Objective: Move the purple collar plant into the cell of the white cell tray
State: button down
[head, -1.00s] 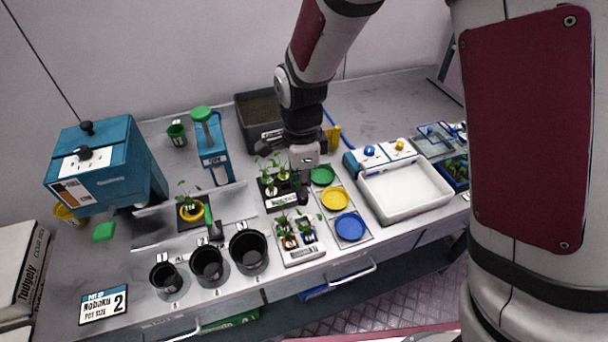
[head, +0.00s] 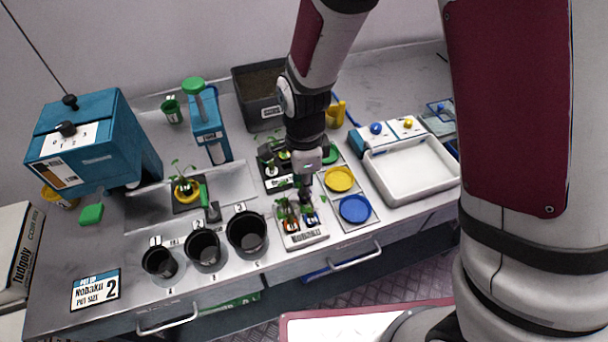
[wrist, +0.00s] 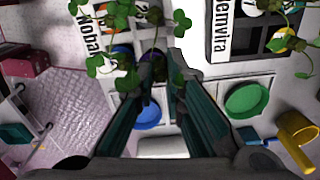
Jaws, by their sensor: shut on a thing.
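My gripper (head: 305,190) is over the back part of the white cell tray (head: 306,240), pointing down. In the wrist view my gripper (wrist: 163,75) is shut on a leafy plant (wrist: 180,20), taken to be the purple collar plant. Its collar is mostly hidden between the fingers. The white tray holds small plants with an orange-red collar (head: 289,226) and a blue collar (head: 308,223). The leaves and fingers cover the tray's rear cells, so I cannot tell whether the held plant touches the tray.
A black tray (wrist: 250,65) with other plants stands just behind the white tray. Yellow (head: 339,179), blue (head: 355,209) and green (wrist: 246,101) dishes lie to the right. Black pots (head: 246,233) stand to the left. A white basin (head: 412,172) is farther right.

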jog(key=shift+f+b, duration=0.4)
jog(key=shift+f, duration=1.4)
jog(key=c, duration=1.6)
grip_release()
jog(key=shift+r, duration=0.15)
jog(key=shift+s+r+p, duration=0.1)
jog(key=shift+r+p, duration=2.2)
jog(key=shift+r, duration=1.3)
jog(key=shift+r+p, duration=0.4)
jog(key=shift+r, duration=0.35)
